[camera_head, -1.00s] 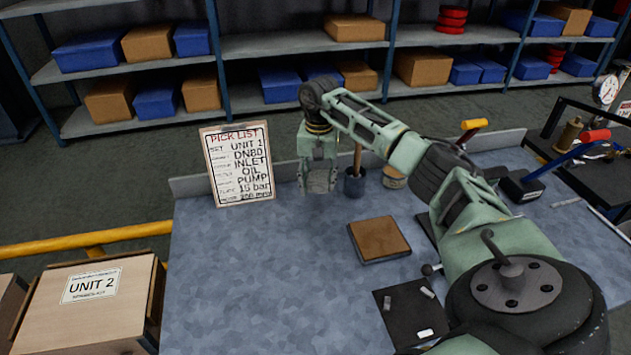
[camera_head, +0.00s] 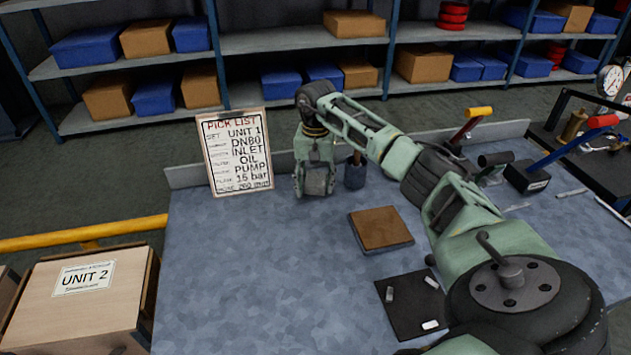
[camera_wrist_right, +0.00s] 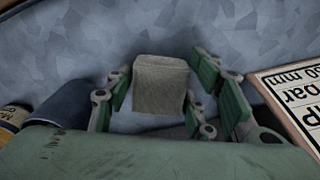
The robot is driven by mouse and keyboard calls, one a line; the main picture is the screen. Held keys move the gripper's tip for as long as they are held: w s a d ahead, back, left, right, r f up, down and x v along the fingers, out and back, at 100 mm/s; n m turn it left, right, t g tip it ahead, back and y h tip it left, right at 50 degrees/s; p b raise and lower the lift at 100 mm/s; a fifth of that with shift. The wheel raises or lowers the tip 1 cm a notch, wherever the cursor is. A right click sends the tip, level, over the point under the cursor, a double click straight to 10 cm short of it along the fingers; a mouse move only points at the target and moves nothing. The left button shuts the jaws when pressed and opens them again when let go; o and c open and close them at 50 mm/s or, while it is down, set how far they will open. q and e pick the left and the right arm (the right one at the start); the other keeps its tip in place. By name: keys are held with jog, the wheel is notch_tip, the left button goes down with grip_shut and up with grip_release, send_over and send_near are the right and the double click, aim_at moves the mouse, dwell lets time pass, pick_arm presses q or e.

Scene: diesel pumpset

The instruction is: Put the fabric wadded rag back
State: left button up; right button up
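The fabric wadded rag (camera_head: 317,183) is a grey, block-like wad at the fingertips of my right gripper (camera_head: 314,180). The gripper hangs pointing down over the back of the blue-grey workbench (camera_head: 250,260), between the pick list board and a dark blue cup. I cannot tell whether the rag touches the bench. My left gripper is not in view.
The pick list board (camera_head: 236,152) stands close left of the gripper; the dark blue cup (camera_head: 355,174) is close right. A brown-topped square block (camera_head: 381,228) and a black mat (camera_head: 414,305) with small pieces lie nearer. The bench's left front is clear.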

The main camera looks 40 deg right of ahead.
aim_at(316, 179)
jog(key=shift+o, duration=1)
jog(key=shift+r, duration=0.1)
notch_tip(316, 179, up, 12)
jog(key=shift+b, duration=0.35)
jog(key=shift+s, duration=0.1)
